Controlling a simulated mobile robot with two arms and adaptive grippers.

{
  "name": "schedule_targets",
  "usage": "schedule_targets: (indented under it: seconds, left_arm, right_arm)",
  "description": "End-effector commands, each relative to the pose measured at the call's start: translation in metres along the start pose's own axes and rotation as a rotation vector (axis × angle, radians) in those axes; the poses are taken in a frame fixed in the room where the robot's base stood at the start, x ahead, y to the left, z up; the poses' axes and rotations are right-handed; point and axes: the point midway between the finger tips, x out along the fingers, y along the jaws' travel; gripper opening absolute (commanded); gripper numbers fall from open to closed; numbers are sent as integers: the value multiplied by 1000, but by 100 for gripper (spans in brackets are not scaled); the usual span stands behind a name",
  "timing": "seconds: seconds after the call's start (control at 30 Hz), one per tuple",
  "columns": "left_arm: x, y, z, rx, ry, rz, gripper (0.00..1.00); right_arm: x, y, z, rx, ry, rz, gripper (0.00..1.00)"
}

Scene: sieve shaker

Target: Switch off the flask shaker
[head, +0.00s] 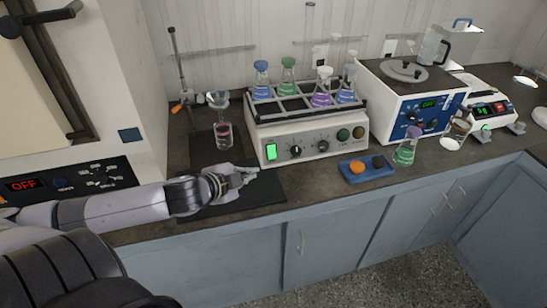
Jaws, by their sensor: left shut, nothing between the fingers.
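The flask shaker (318,128) is a cream box in the middle of the counter with a dark rack on top. Several flasks with blue, green and purple contents stand in the rack. On its front left is a rocker switch (271,152), lit green. Two dark knobs and two round buttons sit further right on the panel. My left gripper (252,173) is shut and empty, just below and left of the lit switch, over a dark mat. It appears apart from the shaker. My right gripper is out of view.
A stand with a funnel and a beaker of red liquid (223,135) is left of the shaker. A blue tray (366,169) and a green flask (405,150) stand in front to the right. A blue-fronted device (410,110) and a scale (488,110) are further right.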

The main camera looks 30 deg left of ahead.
Motion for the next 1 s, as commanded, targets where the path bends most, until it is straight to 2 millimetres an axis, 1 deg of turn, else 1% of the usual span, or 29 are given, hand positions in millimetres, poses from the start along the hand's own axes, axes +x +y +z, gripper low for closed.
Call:
schedule_targets:
  seconds: [0.03, 0.1, 0.2, 0.67, 0.87, 1.0]
  left_arm:
    - [0, -9, -6, 32, 22, -4, 0]
    - [0, -16, -13, 59, 46, -7, 0]
    - [0, -22, -19, 80, 67, -9, 0]
    - [1, -23, -21, 84, 73, -11, 0]
    - [12, -24, -21, 83, 73, -14, 0]
    - [24, -24, -23, 83, 74, -14, 0]
  right_arm:
    - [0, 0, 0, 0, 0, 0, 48]
    - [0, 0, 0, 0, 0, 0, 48]
    - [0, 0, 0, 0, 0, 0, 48]
    - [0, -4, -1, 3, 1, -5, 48]
    - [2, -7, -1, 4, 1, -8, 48]
    - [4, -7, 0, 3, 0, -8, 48]
